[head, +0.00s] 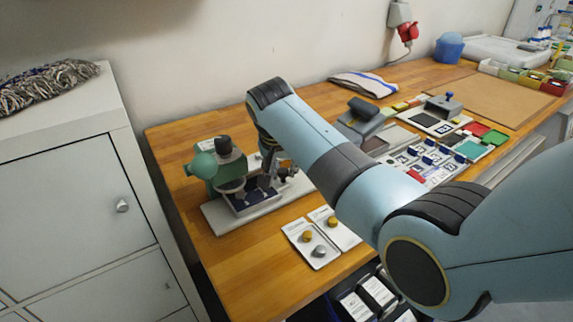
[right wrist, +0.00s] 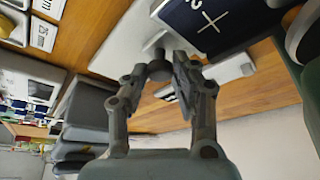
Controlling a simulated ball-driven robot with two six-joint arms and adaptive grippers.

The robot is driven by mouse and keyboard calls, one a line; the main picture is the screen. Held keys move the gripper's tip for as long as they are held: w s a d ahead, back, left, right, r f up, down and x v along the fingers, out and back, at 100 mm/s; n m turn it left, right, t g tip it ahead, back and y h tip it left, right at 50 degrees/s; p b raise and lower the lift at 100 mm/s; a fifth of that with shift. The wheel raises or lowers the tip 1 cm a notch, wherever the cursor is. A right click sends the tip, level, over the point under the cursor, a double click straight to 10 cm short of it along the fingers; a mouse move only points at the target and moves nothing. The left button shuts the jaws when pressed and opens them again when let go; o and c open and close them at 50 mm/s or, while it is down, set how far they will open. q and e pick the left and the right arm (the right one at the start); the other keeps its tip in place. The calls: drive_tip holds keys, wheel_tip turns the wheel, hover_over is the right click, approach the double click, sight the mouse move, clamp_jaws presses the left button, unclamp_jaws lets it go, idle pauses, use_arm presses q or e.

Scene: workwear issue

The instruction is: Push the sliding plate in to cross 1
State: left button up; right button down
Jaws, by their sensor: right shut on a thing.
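The green press (head: 228,165) stands on a pale base plate (head: 222,222) at the left end of the bench. Its dark blue sliding plate (head: 240,207) sits low at the front; it also shows in the right wrist view (right wrist: 195,30), with a white cross marked on it. My right gripper (head: 270,185) is beside the press, on its right. In the right wrist view my right gripper (right wrist: 160,72) is shut on a grey round knob (right wrist: 158,70) beside the sliding plate. The arm partly hides the gripper in the head view. My left gripper is not in view.
White cards (head: 312,258) with gold and silver round pieces lie in front of the press. Grey equipment (head: 362,122) and small coloured trays (head: 470,150) stand farther right. A white cabinet (head: 75,190) stands left of the bench. Bare wood (head: 240,270) lies at the front left.

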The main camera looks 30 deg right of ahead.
drive_tip(key=c, duration=1.1)
unclamp_jaws()
drive_tip(key=v, duration=1.2)
